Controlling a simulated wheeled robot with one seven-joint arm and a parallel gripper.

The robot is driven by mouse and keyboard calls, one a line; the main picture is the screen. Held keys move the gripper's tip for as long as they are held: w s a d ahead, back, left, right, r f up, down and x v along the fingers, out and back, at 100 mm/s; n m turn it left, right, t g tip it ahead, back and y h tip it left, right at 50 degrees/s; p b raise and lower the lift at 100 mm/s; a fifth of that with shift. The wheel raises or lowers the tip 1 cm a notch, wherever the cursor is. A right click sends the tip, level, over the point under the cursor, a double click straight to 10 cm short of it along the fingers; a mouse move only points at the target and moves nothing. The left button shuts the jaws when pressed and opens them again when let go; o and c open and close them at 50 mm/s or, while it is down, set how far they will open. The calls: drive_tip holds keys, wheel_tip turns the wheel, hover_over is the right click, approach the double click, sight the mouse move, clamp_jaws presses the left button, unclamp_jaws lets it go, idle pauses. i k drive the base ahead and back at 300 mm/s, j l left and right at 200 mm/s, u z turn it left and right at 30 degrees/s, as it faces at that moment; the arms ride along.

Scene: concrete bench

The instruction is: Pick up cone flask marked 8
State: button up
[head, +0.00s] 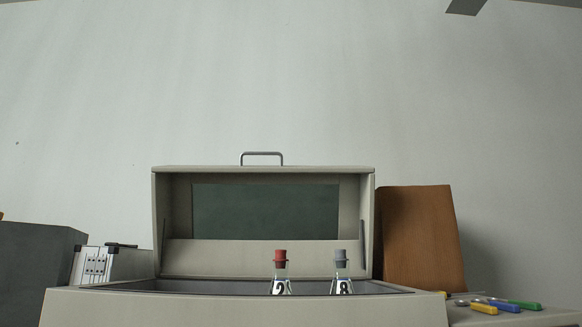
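A clear cone flask with a grey stopper (341,286) stands inside the open box (245,309). Its label reads as an 8, partly cut off by the box's front wall. A second cone flask with a red stopper (280,287) stands to its left, and its label looks like a 2. A gap separates the two flasks. Only their stoppers, necks and upper bodies show; their lower parts are hidden behind the front wall. My gripper is not in view.
The box's lid (264,169) is raised at the back, with a handle on top. A brown block (418,240) stands at right, near several coloured-handled tools (500,304). A white device (97,264) and a dark grey box (38,260) are at left.

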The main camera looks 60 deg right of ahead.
sight(341, 283)
drive_tip(key=k+l+z, duration=0.1)
drive_tip(key=z, duration=0.35)
drive_tip(key=k+l+z, duration=0.1)
drive_tip(key=z, duration=0.3)
drive_tip(key=l+z, duration=0.15)
drive_tip(key=z, duration=0.9)
